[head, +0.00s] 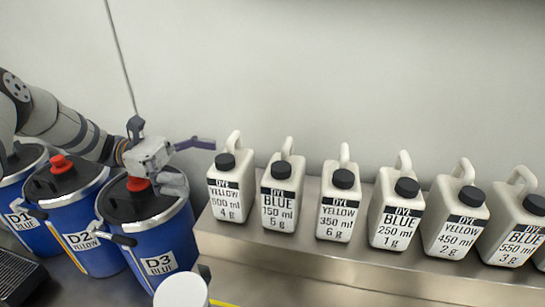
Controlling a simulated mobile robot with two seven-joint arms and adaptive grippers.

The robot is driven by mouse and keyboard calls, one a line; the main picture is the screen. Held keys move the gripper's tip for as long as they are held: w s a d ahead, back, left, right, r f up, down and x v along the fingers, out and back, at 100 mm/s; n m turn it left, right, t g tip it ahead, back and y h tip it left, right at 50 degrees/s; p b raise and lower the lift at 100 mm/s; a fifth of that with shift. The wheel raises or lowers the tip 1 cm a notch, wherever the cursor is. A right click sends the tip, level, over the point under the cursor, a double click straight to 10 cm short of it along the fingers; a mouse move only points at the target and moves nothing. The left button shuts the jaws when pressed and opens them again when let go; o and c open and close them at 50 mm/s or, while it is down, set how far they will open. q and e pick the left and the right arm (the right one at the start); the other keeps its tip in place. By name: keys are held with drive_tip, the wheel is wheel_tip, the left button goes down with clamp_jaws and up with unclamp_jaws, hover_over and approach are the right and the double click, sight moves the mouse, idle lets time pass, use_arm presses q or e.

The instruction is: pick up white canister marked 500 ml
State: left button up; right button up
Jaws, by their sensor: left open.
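The white canister marked DYE YELLOW 500 ml 4 g (229,192) stands upright at the left end of a row on a raised metal shelf. It has a black cap and a loop handle. My left gripper (198,164) is open and empty, just left of this canister and above the D3 drum. One finger reaches right towards the canister's upper part, with a small gap seen in the picture. My right gripper is out of view.
Similar canisters, including the 150 ml one (281,195), continue right along the shelf (300,262). Blue drums D1 (22,222), D2 (95,256) and D3 (172,243) stand at left under my arm. A white round object (181,291) is in front. A wall stands behind.

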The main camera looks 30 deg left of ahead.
sight(249, 171)
use_arm(q)
drive_tip(key=d, duration=0.2)
drive_tip(key=shift+d+r+p, duration=0.3)
drive_tip(key=shift+d+p, duration=0.05)
drive_tip(key=x, duration=0.4)
drive_tip(key=shift+w+d+f+p, duration=0.15)
drive_tip(key=shift+d+f+p, duration=0.1)
drive_tip(key=shift+d+p, duration=0.1)
drive_tip(key=shift+a, duration=0.1)
drive_tip(key=c, duration=1.6)
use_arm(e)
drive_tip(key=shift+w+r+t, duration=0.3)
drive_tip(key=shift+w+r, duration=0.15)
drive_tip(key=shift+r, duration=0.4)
